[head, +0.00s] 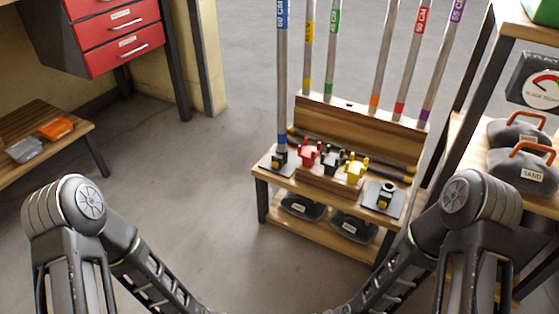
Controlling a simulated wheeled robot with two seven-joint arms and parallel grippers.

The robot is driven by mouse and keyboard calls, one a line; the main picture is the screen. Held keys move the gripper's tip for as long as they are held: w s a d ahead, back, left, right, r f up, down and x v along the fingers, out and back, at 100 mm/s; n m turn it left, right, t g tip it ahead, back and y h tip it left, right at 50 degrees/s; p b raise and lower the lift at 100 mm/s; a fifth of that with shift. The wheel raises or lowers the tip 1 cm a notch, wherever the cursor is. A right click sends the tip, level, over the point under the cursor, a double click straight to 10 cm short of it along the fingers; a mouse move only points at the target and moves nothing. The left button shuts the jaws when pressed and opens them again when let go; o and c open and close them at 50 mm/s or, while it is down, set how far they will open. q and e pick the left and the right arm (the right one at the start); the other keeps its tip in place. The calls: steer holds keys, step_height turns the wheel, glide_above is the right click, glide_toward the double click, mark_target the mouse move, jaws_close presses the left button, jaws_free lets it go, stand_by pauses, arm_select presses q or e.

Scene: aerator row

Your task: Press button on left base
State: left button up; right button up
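The left base (267,164) is a small grey plate on the left end of a low wooden bench. A tall pole with a blue label (282,60) stands upright on it. A small dark block with green and yellow parts (280,160) sits at the pole's foot; its button is too small to make out. A similar base, the right one (374,201), lies at the bench's right end with a black and yellow block (385,194) and no pole. My two arms reach down out of the bottom of the head view, and neither gripper is in view.
Red, black and yellow clamp-like pieces (354,168) sit between the bases. Several labelled poles (381,60) stand behind a wooden board (345,122). Sand weights (302,206) lie on the bench's lower shelf. A shelf rack stands close on the right. Floor left of the bench is clear.

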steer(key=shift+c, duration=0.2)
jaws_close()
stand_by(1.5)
